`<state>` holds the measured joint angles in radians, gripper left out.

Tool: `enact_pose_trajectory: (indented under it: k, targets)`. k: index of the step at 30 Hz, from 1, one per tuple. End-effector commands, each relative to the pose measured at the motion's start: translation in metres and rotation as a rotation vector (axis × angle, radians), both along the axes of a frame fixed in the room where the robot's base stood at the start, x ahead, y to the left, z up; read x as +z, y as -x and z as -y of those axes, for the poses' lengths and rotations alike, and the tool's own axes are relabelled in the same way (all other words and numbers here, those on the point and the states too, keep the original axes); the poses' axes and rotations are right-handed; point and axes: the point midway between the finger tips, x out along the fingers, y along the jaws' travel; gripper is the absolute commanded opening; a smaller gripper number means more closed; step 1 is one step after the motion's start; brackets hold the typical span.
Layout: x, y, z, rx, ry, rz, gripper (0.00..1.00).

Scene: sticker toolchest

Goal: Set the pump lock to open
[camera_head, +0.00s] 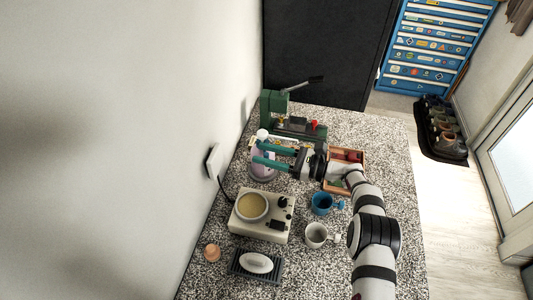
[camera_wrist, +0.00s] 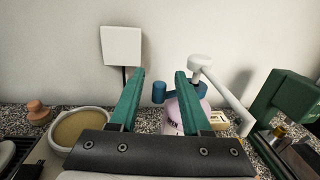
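A pale pink-purple pump bottle (camera_head: 262,172) stands near the wall on the speckled counter. Its white pump head (camera_wrist: 200,62) has a spout reaching down to the right in the wrist view. A blue lock piece (camera_wrist: 159,92) sits at the bottle's neck, with its tab pointing left. My gripper (camera_head: 257,152) has two teal fingers, spread apart with nothing held between them. In the wrist view my gripper (camera_wrist: 160,74) frames the blue tab between its fingers. The right finger covers part of the neck and bottle (camera_wrist: 202,108). I cannot tell whether it touches.
A cream hotplate with a round dish (camera_head: 252,206) stands in front of the bottle. A green press (camera_head: 275,106) stands behind it. A blue mug (camera_head: 321,203), a white mug (camera_head: 316,235) and a wooden tray (camera_head: 348,155) are near my arm. A wall socket (camera_wrist: 121,46) is to the left.

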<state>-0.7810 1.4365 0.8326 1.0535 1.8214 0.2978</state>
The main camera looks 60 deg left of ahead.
Motion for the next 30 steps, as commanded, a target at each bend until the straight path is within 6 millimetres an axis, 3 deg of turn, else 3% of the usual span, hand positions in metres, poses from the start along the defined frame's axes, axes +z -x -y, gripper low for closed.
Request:
enact_pose_trajectory:
  k: [14, 17, 30]
  targets:
    - [0.000, -0.004, 0.005, 0.000, 0.001, 0.000, 0.49]
    - [0.000, -0.015, 0.017, -0.003, 0.001, 0.001, 0.49]
    - [-0.001, -0.091, 0.109, -0.003, -0.001, 0.001, 0.49]
